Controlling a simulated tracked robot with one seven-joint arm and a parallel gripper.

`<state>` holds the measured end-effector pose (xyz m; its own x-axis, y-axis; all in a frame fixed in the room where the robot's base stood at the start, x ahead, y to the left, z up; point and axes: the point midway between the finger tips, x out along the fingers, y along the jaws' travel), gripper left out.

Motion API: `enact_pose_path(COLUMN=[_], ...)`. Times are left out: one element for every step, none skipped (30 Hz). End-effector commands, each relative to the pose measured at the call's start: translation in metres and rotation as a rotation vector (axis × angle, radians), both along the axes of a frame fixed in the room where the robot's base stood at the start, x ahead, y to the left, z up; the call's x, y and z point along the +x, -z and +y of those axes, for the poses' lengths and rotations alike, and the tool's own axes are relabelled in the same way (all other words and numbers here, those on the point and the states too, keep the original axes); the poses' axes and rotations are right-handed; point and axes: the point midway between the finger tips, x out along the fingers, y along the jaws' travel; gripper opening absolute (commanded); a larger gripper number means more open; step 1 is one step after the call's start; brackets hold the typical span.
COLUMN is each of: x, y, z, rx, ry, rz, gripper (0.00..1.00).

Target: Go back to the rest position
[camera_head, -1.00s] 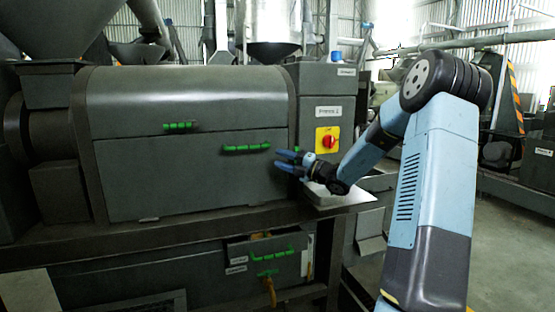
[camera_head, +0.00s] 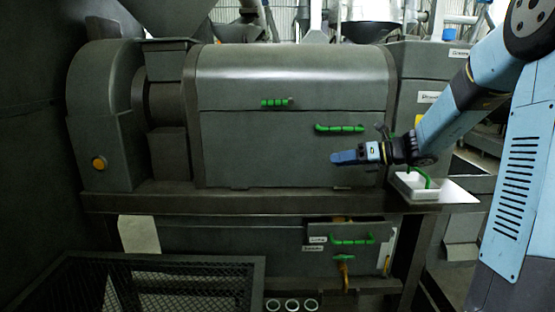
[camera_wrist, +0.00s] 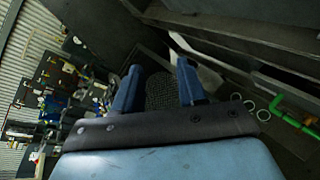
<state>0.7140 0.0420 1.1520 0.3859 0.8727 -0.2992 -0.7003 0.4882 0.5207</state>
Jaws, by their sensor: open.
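My gripper (camera_head: 338,157) is in front of the lower right part of the press's dark cover (camera_head: 250,140) in the head view. Its blue fingers point left, and a green handle (camera_head: 340,128) sits just above them. In the wrist view the two blue fingers of my gripper (camera_wrist: 156,88) stand apart with nothing between them. Beyond them lies a dark mesh surface (camera_wrist: 160,90). My arm reaches in from the right side of the head view.
A white tray (camera_head: 432,192) with a green handle-like piece stands on the ledge at the right. A black mesh crate (camera_head: 180,262) stands at the lower left. Several pale rings (camera_head: 291,305) lie at the bottom. A drawer with a green handle (camera_head: 352,240) is under the ledge.

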Motion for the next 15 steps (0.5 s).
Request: enact_pose_path(x=[-0.016, -0.024, -0.035, -0.044, -0.053, -0.064, -0.073, -0.081, -0.092, -0.101, -0.11, -0.12, -0.129, -0.137, -0.148], y=[0.0, 0.0, 0.001, 0.002, 0.003, 0.003, 0.004, 0.005, 0.005, 0.005, 0.005, 0.005, 0.005, 0.005, 0.004], z=[0.012, 0.017, 0.023, 0.027, 0.031, 0.035, 0.037, 0.04, 0.042, 0.043, 0.044, 0.045, 0.045, 0.045, 0.045], rx=[-0.09, -0.142, -0.208, -0.257, -0.307, -0.372, -0.419, -0.465, -0.526, -0.57, -0.614, -0.671, -0.712, -0.753, -0.808], ry=[-0.056, -0.089, -0.134, -0.17, -0.206, -0.254, -0.291, -0.33, -0.381, -0.42, -0.458, -0.511, -0.553, -0.593, -0.648], rz=[-0.053, -0.085, -0.129, -0.161, -0.195, -0.241, -0.274, -0.308, -0.353, -0.388, -0.422, -0.469, -0.503, -0.537, -0.584], gripper=[0.41, 0.41, 0.41, 0.41, 0.41, 0.41, 0.41, 0.41, 0.41, 0.41, 0.41, 0.41, 0.41, 0.41, 0.41])
